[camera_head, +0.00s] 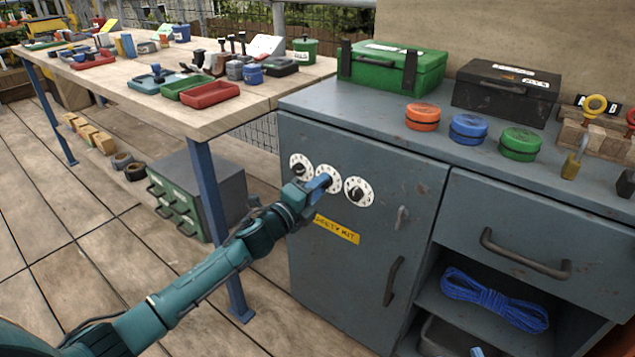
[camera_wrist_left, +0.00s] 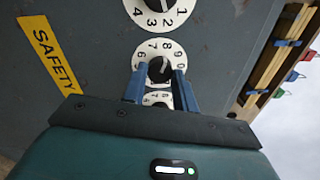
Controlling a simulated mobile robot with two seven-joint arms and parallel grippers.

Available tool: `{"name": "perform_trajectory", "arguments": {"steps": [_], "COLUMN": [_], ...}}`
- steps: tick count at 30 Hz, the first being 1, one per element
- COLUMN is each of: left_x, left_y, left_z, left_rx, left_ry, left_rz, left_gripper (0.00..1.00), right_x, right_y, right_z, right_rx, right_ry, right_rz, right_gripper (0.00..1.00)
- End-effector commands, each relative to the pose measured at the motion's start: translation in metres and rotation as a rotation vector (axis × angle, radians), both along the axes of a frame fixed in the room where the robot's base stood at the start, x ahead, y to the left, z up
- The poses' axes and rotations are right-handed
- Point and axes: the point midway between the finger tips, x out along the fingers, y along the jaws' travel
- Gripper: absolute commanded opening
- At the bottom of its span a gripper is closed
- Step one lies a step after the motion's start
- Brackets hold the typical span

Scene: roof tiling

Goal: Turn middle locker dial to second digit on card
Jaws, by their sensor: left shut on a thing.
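Three white dials with black knobs sit in a row on the grey locker door (camera_head: 375,250). My left gripper (camera_head: 322,183) is shut on the knob of the middle dial (camera_wrist_left: 160,47), one blue finger on each side. The right dial (camera_head: 359,192) shows whole in the head view, and the left dial (camera_head: 299,165) is partly covered by my gripper. I see no card with legible digits.
Toolboxes and round tins stand on the locker top. A wooden workbench (camera_head: 150,87) is at the left.

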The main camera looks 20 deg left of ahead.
Motion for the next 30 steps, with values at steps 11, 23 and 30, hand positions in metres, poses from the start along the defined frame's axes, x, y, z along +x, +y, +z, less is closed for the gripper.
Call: {"name": "perform_trajectory", "arguments": {"steps": [11,23,30], "left_x": [0.0,0.0,0.0], "left_y": [0.0,0.0,0.0], "left_z": [0.002,0.002,0.001], "left_rx": [-0.331,-0.577,-0.641], "left_ry": [0.122,0.21,0.233], "left_rz": [0.002,0.001,0.001], "left_gripper": [0.05,0.05,0.05], "right_x": [-0.001,-0.006,-0.008], "right_y": [-0.007,-0.011,-0.012], "right_z": [0.003,0.001,-0.001], "right_rx": [-0.01,-0.019,-0.021], "right_ry": [0.162,0.295,0.33], "right_rz": [-0.034,-0.047,-0.047], "right_gripper": [0.36,0.36,0.36]}}
